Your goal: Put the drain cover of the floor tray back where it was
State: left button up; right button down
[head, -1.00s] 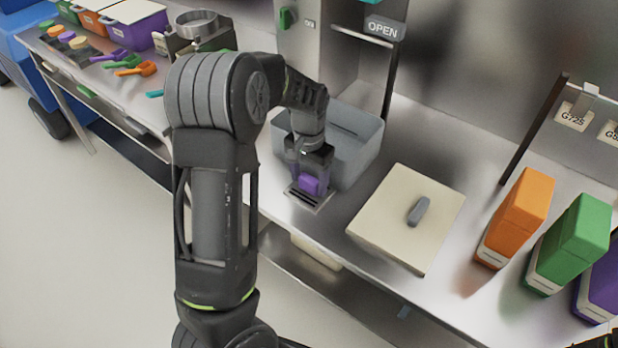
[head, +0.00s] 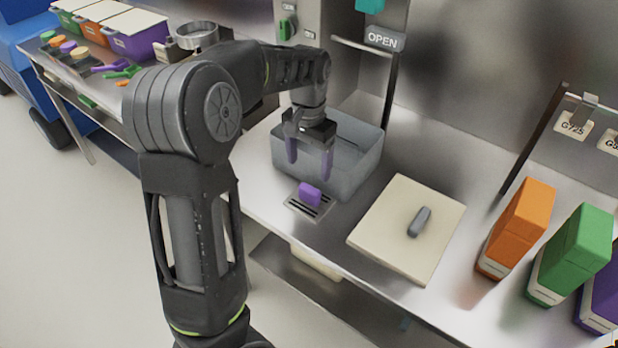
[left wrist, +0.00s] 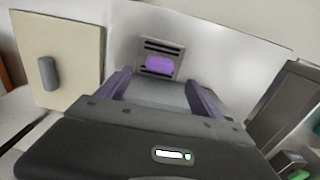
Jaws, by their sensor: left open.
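The drain cover, a small slotted metal plate (head: 296,207) with a purple grip block (head: 310,194), lies flat at the front of the steel counter. It also shows in the left wrist view (left wrist: 147,67), just beyond the fingertips. A grey open bin (head: 350,170) stands directly behind it. My left gripper (head: 309,165) is open and empty, with purple fingers pointing down. It is above and behind the cover, in front of the bin's interior in the picture, and apart from the block. Whether the plate sits flush in an opening is too small to tell. My right gripper is not visible.
A cream lid (head: 385,232) with a grey handle lies right of the cover. Orange (head: 520,225) and green (head: 575,250) boxes stand farther right. An upright post with an OPEN sign (head: 383,40) rises behind the bin. Coloured bins and scoops fill the far left counter.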

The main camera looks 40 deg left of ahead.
pick_arm(q)
notch_tip(320, 180, up, 3)
jog(key=shift+f, duration=0.15)
dwell(0.5)
